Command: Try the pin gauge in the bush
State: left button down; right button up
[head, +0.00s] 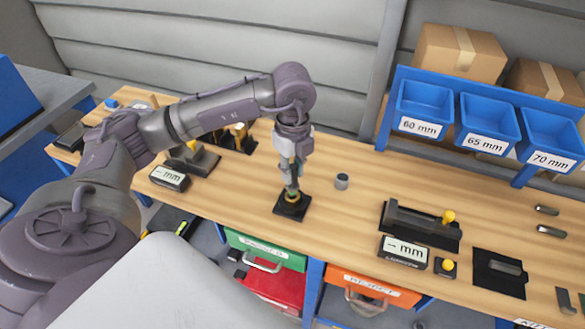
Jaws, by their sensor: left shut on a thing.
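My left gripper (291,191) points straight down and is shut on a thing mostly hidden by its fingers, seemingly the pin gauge. I cannot tell whether the held thing touches the base. A small grey cylinder with a dark top, seemingly the bush (342,182), stands upright on the workbench, a little to the right of the gripper and apart from it. My right gripper is not in view.
On the wooden workbench (345,225), a black fixture (415,222) and a "mm" display (404,251) lie to the right. Another display (170,177) lies left. Blue bins marked 60 mm (424,105), 65 mm (488,122) and 70 mm (551,140) stand behind. Bench around the grey cylinder is clear.

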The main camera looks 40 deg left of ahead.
pick_arm(q)
jog(key=shift+f+b, duration=1.4)
jog(key=shift+f, duration=0.25)
dwell(1.4)
dwell(0.5)
jog(key=c, duration=0.9)
grip_release()
jog(key=shift+c, duration=0.2)
notch_tip(320, 180, up, 12)
jog(key=shift+r, duration=0.1)
